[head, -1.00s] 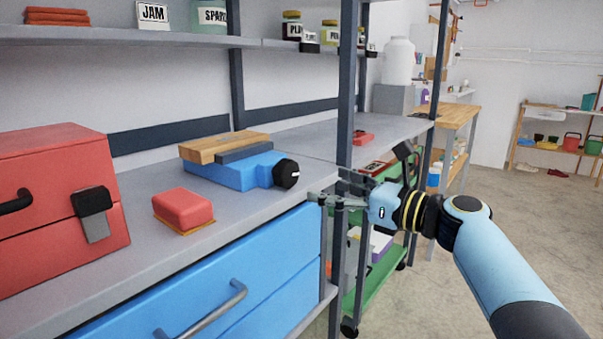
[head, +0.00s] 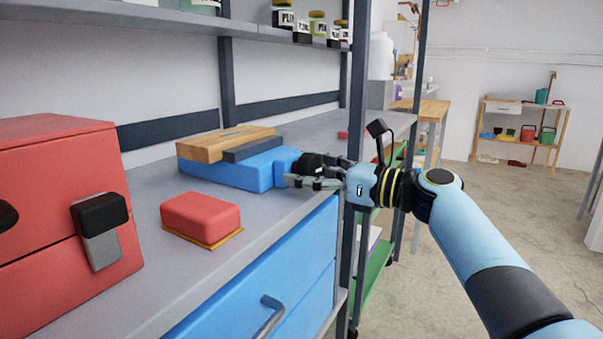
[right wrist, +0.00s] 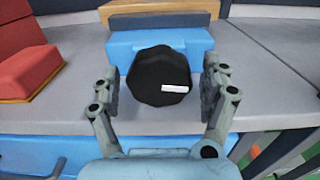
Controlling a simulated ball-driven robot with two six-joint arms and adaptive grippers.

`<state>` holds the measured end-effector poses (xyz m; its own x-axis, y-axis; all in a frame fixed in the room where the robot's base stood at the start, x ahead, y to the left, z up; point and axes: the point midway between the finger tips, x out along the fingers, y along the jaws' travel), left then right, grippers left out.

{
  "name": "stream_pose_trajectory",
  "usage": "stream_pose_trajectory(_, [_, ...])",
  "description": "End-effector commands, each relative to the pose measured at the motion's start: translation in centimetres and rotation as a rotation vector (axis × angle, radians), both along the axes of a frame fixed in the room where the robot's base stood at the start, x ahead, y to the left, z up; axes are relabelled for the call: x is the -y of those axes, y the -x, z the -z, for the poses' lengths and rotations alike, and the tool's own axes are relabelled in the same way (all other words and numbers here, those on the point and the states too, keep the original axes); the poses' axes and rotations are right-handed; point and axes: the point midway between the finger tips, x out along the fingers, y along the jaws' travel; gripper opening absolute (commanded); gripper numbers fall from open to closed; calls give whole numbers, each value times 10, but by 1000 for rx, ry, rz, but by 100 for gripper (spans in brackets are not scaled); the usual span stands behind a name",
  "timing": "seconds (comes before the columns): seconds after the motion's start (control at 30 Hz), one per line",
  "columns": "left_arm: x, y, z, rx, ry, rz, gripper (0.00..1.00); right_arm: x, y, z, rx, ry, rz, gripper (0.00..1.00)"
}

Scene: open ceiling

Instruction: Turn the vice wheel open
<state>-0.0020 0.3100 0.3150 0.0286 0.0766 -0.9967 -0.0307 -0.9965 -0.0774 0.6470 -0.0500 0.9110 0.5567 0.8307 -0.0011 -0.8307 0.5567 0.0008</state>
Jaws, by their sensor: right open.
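The blue vice (head: 235,170) sits on the grey workbench, with a wooden block (head: 225,143) along its top. Its black wheel (head: 311,164) faces the right end of the vice and is partly hidden by my right gripper (head: 312,172) in the head view. In the right wrist view the wheel (right wrist: 158,76) is a dark faceted knob with a white mark on its right side. My right gripper (right wrist: 160,85) is open, one finger on each side of the wheel, with visible gaps to it. My left gripper is not in view.
A red block on a tan base (head: 201,219) lies on the bench in front of the vice. A red toolbox (head: 60,200) stands at the left. A dark shelf post (head: 354,110) rises close behind my right gripper. Blue drawers (head: 270,270) are below the bench edge.

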Motion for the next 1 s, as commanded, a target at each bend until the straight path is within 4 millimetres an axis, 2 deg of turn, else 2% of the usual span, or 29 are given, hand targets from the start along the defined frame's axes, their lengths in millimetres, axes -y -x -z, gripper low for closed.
stream_pose_trajectory(0.13, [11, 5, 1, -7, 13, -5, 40, 0, 0, 0, 0, 0, 0, 78])
stream_pose_trajectory(0.57, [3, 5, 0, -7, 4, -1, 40, 0, 0, 0, 0, 0, 0, 23])
stream_pose_trajectory(0.73, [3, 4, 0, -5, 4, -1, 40, 0, 0, 0, 64, 43, -1, 23])
stream_pose_trajectory(1.0, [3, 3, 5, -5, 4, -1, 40, 0, -1, 1, 349, 234, -1, 23])
